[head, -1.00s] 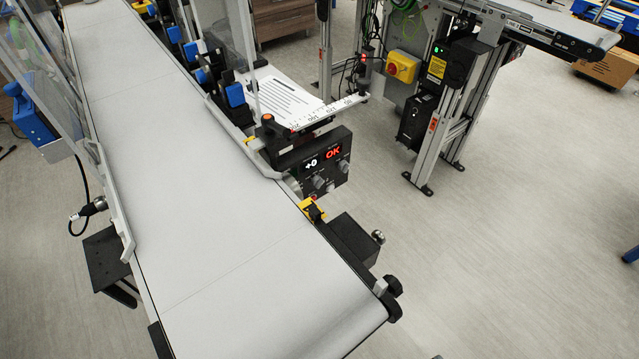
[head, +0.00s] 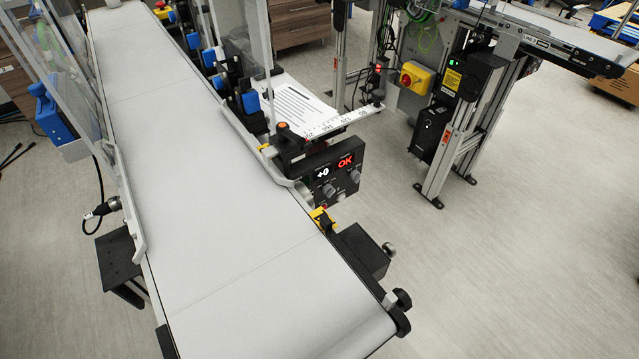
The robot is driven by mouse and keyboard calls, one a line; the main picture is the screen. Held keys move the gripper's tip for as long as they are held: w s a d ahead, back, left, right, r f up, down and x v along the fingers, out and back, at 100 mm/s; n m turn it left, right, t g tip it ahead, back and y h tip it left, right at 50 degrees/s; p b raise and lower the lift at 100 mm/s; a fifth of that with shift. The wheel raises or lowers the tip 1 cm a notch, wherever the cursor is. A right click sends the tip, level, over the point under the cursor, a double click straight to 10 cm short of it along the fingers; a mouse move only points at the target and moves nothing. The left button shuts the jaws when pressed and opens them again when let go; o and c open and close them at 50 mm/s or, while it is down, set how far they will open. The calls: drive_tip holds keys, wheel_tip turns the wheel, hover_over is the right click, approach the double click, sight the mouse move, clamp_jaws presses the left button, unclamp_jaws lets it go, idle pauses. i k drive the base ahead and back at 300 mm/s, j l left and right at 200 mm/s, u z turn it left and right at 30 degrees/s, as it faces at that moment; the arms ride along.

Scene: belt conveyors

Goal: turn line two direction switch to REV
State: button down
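The line two conveyor (head: 535,40) stands at the upper right, with a "LINE 2" label on its side rail. Under it is a black drive unit (head: 487,76) with a green light and a yellow label. A yellow box with a red knob (head: 416,77) sits to the left of that unit. A direction switch with REV lettering cannot be made out at this size. My gripper is not in view.
A wide white belt conveyor (head: 200,170) fills the left and front. A black panel (head: 335,176) reading "+0" and "OK", with several knobs, hangs at its right side. A black box (head: 362,252) juts out nearer. Grey floor (head: 510,270) is clear at the right.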

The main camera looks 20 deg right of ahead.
sight(329, 190)
drive_tip(key=i+z, duration=0.15)
drive_tip(key=z, duration=0.25)
drive_tip(key=i+j+z, duration=0.1)
drive_tip(key=z, duration=0.25)
drive_tip(key=i+j+z, duration=0.15)
drive_tip(key=z, duration=0.25)
